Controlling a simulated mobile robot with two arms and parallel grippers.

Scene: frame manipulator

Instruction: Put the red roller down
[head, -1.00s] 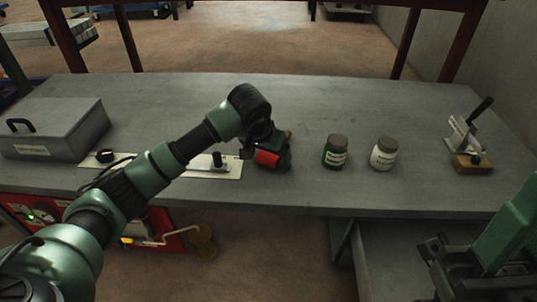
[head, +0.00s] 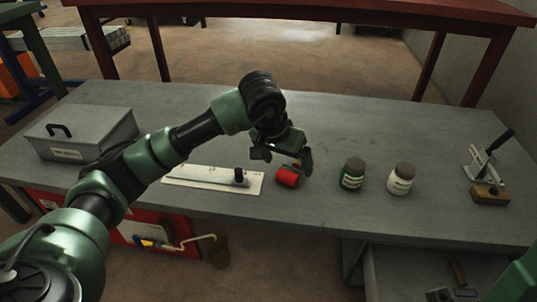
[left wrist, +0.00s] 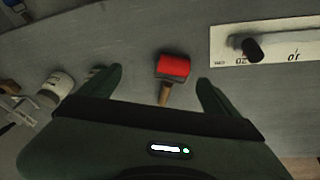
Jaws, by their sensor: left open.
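The red roller (head: 287,177) lies on the grey bench top (head: 330,130), just right of a white marked plate. In the left wrist view the red roller (left wrist: 173,66) shows its wooden handle (left wrist: 165,94) pointing toward my gripper. My left gripper (head: 281,157) is open just above and behind the roller, its fingers apart. In the left wrist view the roller lies between and beyond the two fingertips of the left gripper (left wrist: 160,82), with a gap on each side. My right gripper is not clearly seen; only a green part of my right arm shows at the lower right edge.
A white marked plate (head: 212,181) with a black knob is left of the roller. A green jar (head: 352,175) and a white jar (head: 400,180) stand to the right. A grey lidded box (head: 80,135) is at the left, a clamp on a wooden block (head: 489,193) at the far right.

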